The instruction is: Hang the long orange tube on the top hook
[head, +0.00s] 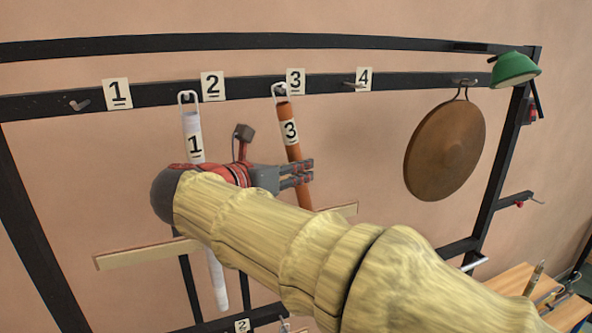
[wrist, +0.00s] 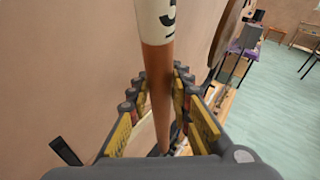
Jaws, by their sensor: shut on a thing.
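The long orange tube (head: 291,150) bears a white label "3" and a loop at its top. It stands nearly upright, slightly tilted, just below the number 3 plate (head: 295,81) on the upper black rail. Its loop is at the hook (head: 279,90) there; I cannot tell whether it sits over the hook. My gripper (head: 300,174) is shut on the tube below its label. The wrist view shows the orange tube (wrist: 157,95) between the fingers. My arm hides the tube's lower end in the head view.
A white tube (head: 192,135) labelled "1" hangs below the number 2 plate (head: 212,85), close left of the orange tube. Hooks at plates 1 (head: 117,94) and 4 (head: 363,79) are bare. A brown gong (head: 445,150) hangs at right, near a green lamp (head: 514,69). A wooden bar (head: 145,254) crosses below.

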